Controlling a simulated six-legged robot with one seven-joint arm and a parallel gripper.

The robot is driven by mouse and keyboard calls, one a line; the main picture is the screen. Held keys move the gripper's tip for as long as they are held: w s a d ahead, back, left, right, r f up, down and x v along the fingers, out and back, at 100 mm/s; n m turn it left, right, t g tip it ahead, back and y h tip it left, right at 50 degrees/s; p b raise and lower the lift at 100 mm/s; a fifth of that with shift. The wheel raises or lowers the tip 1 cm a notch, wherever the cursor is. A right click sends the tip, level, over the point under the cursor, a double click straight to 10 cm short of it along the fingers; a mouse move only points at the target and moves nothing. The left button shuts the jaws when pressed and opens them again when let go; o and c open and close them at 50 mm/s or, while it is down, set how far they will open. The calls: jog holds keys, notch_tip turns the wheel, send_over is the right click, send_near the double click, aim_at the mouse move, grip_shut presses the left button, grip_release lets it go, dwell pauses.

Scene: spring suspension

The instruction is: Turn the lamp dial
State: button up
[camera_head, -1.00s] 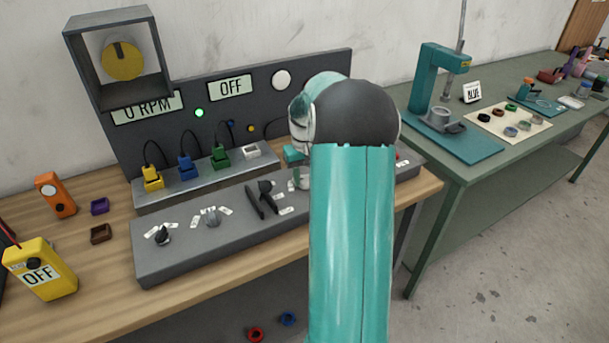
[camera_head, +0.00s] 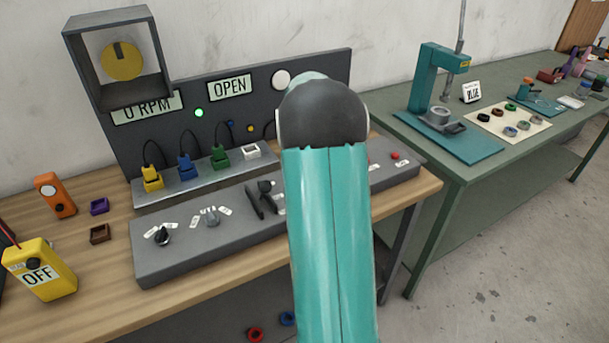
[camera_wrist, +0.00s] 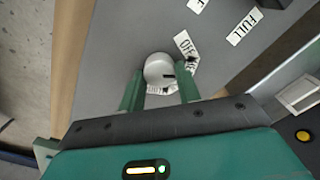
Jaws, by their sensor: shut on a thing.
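A pale round dial (camera_wrist: 158,66) with a dark mark on its edge stands on the grey control panel in the wrist view. My gripper (camera_wrist: 160,88) has one green finger on each side of it and is shut on it. White labels lie around the dial; one looks like OFF (camera_wrist: 187,45) and one farther off reads FULL (camera_wrist: 244,27). Another label is partly hidden by the dial and fingers. In the head view my arm hides the gripper and this dial.
The grey control panel (camera_head: 190,248) also carries a dark knob (camera_head: 162,237), a grey knob (camera_head: 211,216), a black lever (camera_head: 262,197) and a red button (camera_head: 395,156). Colored plugs stand behind. A yellow meter (camera_head: 40,270) is at left; a green bench (camera_head: 450,165) is at right.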

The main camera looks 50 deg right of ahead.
jog(key=shift+m, duration=0.7)
jog(key=o, duration=1)
jog(key=shift+c, duration=0.2)
notch_tip(320, 180, up, 14)
